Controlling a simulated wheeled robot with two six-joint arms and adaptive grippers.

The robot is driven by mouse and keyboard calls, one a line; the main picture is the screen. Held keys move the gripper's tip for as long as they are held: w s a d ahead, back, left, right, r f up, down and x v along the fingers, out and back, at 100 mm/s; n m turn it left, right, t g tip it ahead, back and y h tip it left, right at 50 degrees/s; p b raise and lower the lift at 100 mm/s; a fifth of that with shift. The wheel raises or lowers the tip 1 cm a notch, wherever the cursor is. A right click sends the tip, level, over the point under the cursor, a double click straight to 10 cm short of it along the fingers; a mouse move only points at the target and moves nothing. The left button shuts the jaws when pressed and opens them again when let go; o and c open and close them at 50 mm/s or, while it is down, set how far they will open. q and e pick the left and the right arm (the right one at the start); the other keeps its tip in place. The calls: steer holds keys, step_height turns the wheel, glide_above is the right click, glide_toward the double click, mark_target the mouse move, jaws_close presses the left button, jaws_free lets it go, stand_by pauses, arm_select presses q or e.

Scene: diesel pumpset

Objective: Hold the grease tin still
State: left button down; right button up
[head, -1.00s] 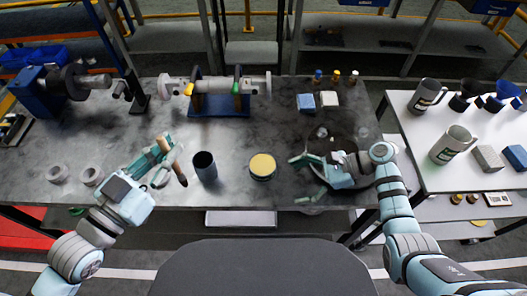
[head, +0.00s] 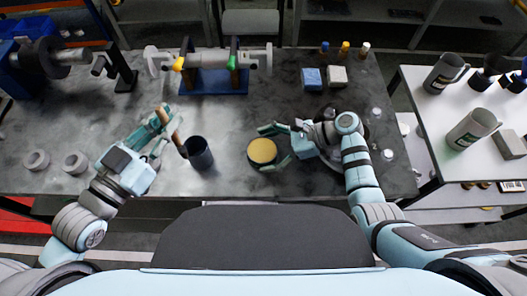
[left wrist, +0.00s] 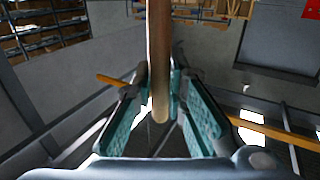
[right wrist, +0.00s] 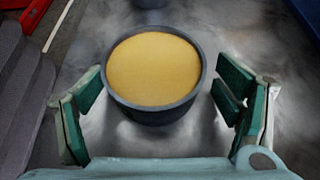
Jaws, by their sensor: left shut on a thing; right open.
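The grease tin (head: 262,151), a dark round tin full of yellow grease, stands upright on the grey workbench. It fills the middle of the right wrist view (right wrist: 153,70). My right gripper (head: 268,148) is open, with one finger on each side of the tin. My left gripper (head: 168,132) is shut on a wooden handle (head: 179,146), held above the bench to the left of the tin. The handle stands between the teal fingers in the left wrist view (left wrist: 160,60); its other end is not clear.
A dark open cup (head: 199,154) stands between the left gripper and the tin. Two grey rings (head: 75,162) lie at the left. A shaft on a blue stand (head: 212,82) and two small blocks (head: 312,78) are at the back. A white side table (head: 440,125) holds mugs.

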steer(key=shift+s, duration=0.25)
steer(key=shift+s+r, duration=0.1)
steer(key=shift+r, duration=0.05)
steer(key=c, duration=0.9)
steer(key=o, duration=0.9)
steer(key=c, duration=1.3)
